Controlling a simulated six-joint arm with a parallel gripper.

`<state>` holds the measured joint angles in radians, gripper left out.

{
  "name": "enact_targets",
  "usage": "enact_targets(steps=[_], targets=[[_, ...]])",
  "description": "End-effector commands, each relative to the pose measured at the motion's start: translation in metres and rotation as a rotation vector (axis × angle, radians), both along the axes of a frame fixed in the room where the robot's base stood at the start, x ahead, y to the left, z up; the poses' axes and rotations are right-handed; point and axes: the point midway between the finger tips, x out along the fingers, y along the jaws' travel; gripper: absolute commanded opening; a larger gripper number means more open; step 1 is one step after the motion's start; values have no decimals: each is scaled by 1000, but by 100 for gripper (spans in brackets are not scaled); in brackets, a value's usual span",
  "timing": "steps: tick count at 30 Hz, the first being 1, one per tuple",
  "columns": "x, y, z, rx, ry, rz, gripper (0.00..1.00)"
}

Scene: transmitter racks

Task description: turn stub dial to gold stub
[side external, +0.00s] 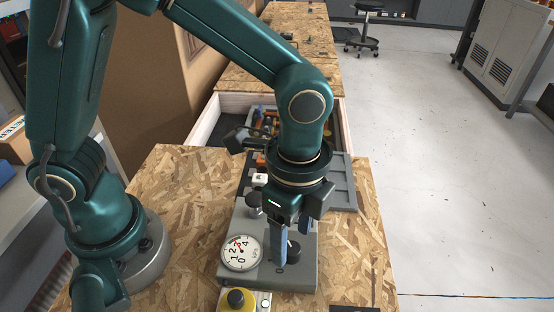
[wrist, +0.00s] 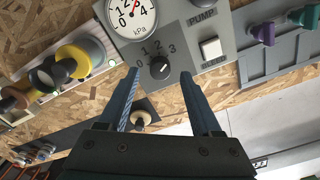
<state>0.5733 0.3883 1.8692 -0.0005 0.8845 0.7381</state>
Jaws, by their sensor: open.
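A black dial (wrist: 160,68) with the numbers 0 to 3 around it sits on a grey panel (wrist: 210,50) in the wrist view. A small pale mark shows on it; I cannot tell exactly where it points. No gold stub is clearly seen at this dial, and I cannot tell whether it is the stub dial. My gripper (wrist: 161,74) is open, with blue fingers to either side of the dial in the wrist view. In the side view my gripper (side external: 279,262) points down at the grey box, beside the black dial (side external: 293,252). I cannot tell whether it touches.
A white kPa gauge (wrist: 130,12) and a pale button (wrist: 211,49) sit near the dial. A cream-tipped knob (wrist: 141,119) shows between my fingers.

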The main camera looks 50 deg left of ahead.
Motion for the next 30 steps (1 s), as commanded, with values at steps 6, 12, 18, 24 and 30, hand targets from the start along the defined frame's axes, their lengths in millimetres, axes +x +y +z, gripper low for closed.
enact_targets(steps=[6,12,18,24,30], targets=[[0,0,-18,0,1,2,66],[0,0,-19,-1,-1,2,66],[0,0,-19,-1,-1,2,12],[0,0,-19,-2,-1,4,0],[0,0,-19,-1,-1,41,0]])
